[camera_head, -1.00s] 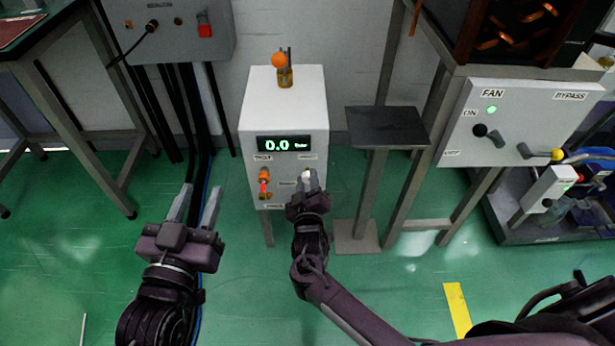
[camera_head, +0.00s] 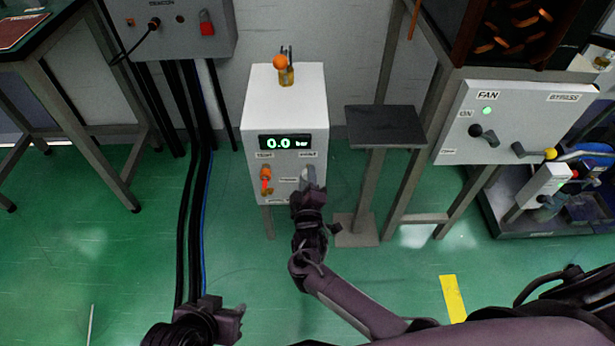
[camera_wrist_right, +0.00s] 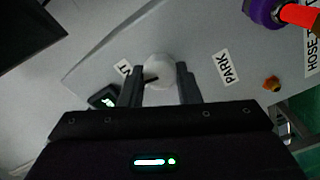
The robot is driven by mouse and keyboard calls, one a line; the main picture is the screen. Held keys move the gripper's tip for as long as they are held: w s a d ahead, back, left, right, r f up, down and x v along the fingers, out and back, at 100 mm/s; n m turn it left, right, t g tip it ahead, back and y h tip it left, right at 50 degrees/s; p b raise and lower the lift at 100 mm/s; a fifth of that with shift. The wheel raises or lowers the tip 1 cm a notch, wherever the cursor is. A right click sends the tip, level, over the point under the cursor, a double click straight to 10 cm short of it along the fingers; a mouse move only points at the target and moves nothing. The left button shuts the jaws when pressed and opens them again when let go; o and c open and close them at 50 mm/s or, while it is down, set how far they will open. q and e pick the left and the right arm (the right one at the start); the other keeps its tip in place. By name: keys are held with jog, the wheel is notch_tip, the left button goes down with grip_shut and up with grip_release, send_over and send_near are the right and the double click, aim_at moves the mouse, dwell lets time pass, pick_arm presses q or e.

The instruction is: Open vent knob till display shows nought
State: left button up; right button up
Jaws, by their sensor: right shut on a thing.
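A white cabinet (camera_head: 284,100) stands in the middle of the head view. Its display (camera_head: 284,143) reads 0.0 bar in green. The vent knob is round and white with a dark pointer mark; it shows in the right wrist view (camera_wrist_right: 160,66) between my right fingers. My right gripper (camera_head: 308,181) is at the right side of the cabinet's front, shut on the vent knob, and it hides most of the knob in the head view. My left gripper (camera_head: 228,318) is low at the bottom edge, away from the cabinet; its finger gap is not clear.
An orange-and-red fitting (camera_head: 266,180) sits left of the knob on the same panel. A PARK label (camera_wrist_right: 229,66) is beside the knob. A dark-topped stand (camera_head: 386,126) is close on the right. A fan panel (camera_head: 515,125) stands further right.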

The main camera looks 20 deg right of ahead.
dwell(0.4)
jog(key=o, duration=1)
pick_arm(q)
jog(key=shift+s+a+g+y+p, duration=0.15)
jog(key=shift+a+g+y+p, duration=0.15)
jog(key=shift+a+p, duration=0.3)
jog(key=shift+s+a+g+y+p, duration=0.2)
jog(key=shift+a+g+p, duration=0.15)
jog(key=shift+a, duration=0.3)
pick_arm(e)
jog(key=v, duration=0.7)
jog(key=shift+s+a, duration=0.2)
jog(key=shift+s, duration=0.2)
pick_arm(q)
jog(key=shift+w, duration=0.1)
jog(key=shift+d+r, duration=0.1)
